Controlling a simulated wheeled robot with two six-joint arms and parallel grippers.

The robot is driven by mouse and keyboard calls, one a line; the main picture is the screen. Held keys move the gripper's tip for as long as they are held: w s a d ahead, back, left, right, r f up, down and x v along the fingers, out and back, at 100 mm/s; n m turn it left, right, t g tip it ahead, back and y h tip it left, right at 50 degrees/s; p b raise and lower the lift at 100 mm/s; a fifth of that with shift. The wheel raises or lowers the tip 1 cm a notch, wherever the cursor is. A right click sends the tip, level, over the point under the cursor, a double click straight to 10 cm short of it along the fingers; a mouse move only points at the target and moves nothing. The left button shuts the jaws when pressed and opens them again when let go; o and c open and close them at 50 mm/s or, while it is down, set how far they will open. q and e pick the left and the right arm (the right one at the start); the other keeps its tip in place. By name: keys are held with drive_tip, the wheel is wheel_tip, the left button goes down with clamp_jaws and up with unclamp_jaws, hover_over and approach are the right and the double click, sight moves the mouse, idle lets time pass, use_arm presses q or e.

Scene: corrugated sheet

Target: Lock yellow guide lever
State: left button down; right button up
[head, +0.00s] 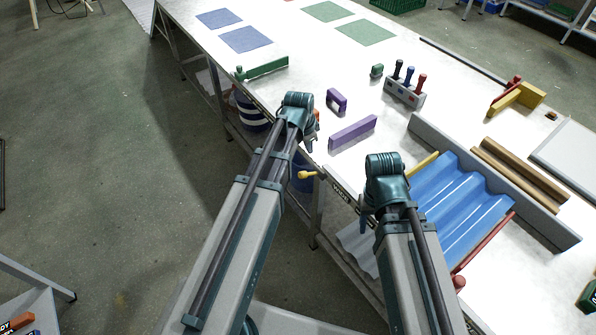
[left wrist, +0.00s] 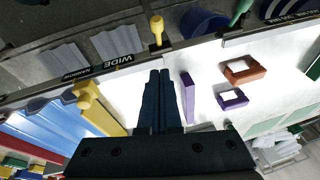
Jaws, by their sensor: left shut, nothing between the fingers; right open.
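A yellow lever with a round knob (head: 308,174) sticks out from the table's front edge. It also shows in the left wrist view (left wrist: 156,30), beyond my fingertips, beside the WIDE label. A yellow guide bar (head: 424,163) lies at the left end of the blue corrugated sheet (head: 462,205); in the left wrist view the yellow bar (left wrist: 100,105) has a block on it. My left gripper (head: 310,143) is shut and empty, above the table edge, apart from the lever. My right gripper (head: 365,218) is open near the sheet's left side; my arm partly hides its fingers.
A purple bar (head: 353,132) and purple block (head: 337,100) lie by the left gripper. A grey rail (head: 480,175) runs behind the sheet, and a red bar (head: 485,242) lies at its right. A holder with coloured handles (head: 404,92) stands further back.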

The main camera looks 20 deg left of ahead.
use_arm(q)
drive_tip(key=shift+f, duration=0.1)
drive_tip(key=b, duration=1)
hover_over(307, 173)
drive_tip(key=d, duration=0.1)
wheel_tip(307, 173, down, 10)
drive_tip(key=b, duration=0.1)
drive_tip(key=f, duration=0.1)
drive_tip(key=a+f+b, duration=0.1)
drive_tip(key=shift+s+f+b, duration=0.25)
drive_tip(key=shift+s+b, duration=0.05)
drive_tip(key=shift+b, duration=0.05)
drive_tip(key=shift+s+a+f, duration=0.1)
drive_tip(key=shift+a+f, duration=0.05)
drive_tip(key=shift+f, duration=0.05)
drive_tip(key=shift+s, duration=0.1)
